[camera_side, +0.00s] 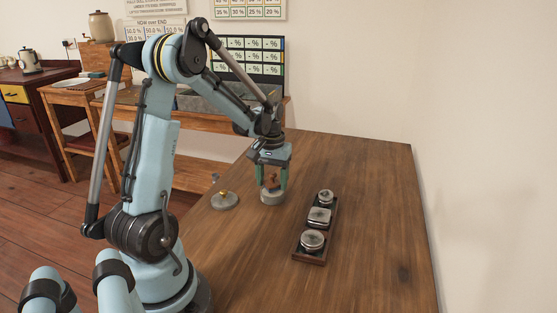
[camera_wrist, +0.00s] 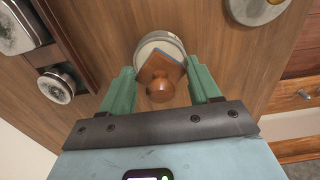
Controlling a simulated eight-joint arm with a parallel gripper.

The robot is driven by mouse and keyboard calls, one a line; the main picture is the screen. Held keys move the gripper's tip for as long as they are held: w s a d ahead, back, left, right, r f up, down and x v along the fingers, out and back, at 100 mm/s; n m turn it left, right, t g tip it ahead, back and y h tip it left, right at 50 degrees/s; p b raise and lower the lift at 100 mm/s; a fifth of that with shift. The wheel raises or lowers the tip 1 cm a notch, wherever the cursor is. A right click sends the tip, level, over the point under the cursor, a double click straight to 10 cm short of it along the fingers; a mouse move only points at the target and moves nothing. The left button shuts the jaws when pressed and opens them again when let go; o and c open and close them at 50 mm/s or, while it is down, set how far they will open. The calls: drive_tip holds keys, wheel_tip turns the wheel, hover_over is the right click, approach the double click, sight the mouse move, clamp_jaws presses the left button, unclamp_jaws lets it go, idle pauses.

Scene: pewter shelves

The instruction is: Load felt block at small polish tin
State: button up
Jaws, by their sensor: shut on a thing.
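My gripper (camera_wrist: 160,76) is shut on the felt block (camera_wrist: 151,72), a brown wooden block with a round knob and a thin blue edge. In the side view my gripper (camera_side: 272,178) holds it just above a round grey dish (camera_side: 272,198). The dish also shows behind the block in the wrist view (camera_wrist: 152,42). I cannot tell whether the block touches it. The small polish tin (camera_side: 326,196), round and silvery, sits at the far end of a dark rack, right of my gripper. It also shows at left in the wrist view (camera_wrist: 56,87). The block's underside is hidden.
The rack (camera_side: 299,252) also holds a middle tin (camera_side: 319,215) and a large tin (camera_side: 312,240). A round grey lid (camera_side: 224,202) with a brass knob lies left of the dish. The table's right side is clear. A white wall stands beyond its edge.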

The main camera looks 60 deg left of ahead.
sight(272, 173)
drive_tip(key=shift+f, duration=0.6)
idle(1.4)
drive_tip(key=shift+r, duration=0.1)
drive_tip(key=shift+r, duration=3.45)
